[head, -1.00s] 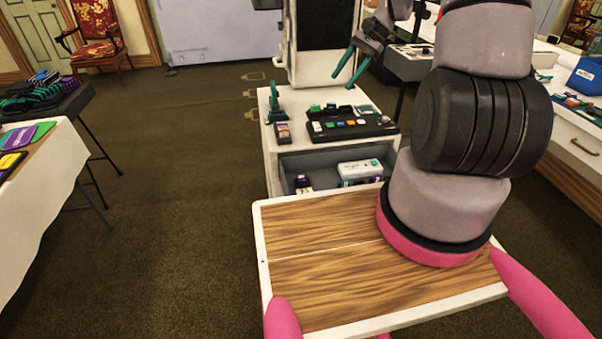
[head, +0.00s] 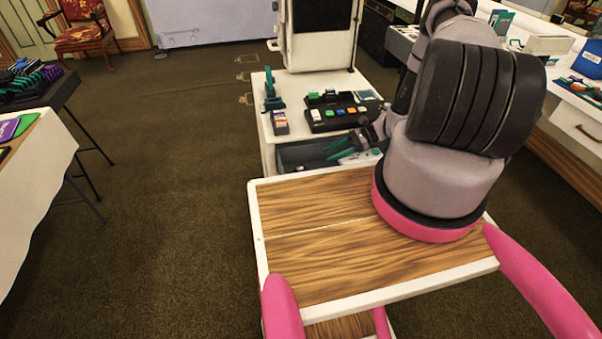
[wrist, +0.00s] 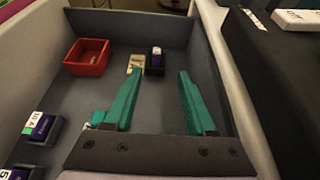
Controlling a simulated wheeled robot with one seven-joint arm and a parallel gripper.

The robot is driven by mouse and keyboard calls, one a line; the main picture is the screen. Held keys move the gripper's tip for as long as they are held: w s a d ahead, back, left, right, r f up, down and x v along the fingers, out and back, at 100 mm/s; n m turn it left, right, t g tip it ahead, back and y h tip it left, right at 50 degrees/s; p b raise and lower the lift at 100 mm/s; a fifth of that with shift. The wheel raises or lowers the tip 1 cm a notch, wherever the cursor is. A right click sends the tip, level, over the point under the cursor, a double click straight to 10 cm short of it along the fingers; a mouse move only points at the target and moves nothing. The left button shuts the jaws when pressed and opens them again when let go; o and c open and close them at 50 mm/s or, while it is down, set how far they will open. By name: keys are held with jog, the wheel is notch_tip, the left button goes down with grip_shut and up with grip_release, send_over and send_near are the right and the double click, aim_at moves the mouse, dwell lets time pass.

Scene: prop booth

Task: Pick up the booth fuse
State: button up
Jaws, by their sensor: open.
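My gripper (wrist: 158,80) is open and empty, with its teal fingers reaching into a grey open drawer (wrist: 90,22). It also shows over the drawer in the head view (head: 340,148). Ahead of the fingertips, near the far wall, a small beige piece (wrist: 135,64) lies beside a small dark block with a purple and white top (wrist: 156,60). I cannot tell for sure which piece is the booth fuse. A red open box (wrist: 88,57) sits at the far left of the drawer. A dark block with a green and white label (wrist: 40,127) is at the left.
The drawer belongs to a white cabinet (head: 265,140) with a button panel (head: 340,114) and a teal stand (head: 271,92) on top. In the wrist view, the drawer's right wall (wrist: 225,75) runs close to the right finger. Side tables stand left and right.

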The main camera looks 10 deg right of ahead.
aim_at(303, 168)
jog(key=x, duration=0.9)
jog(key=shift+s+a+f, duration=0.25)
jog(key=shift+s+a, duration=0.05)
jog(key=shift+a, duration=0.05)
grip_shut()
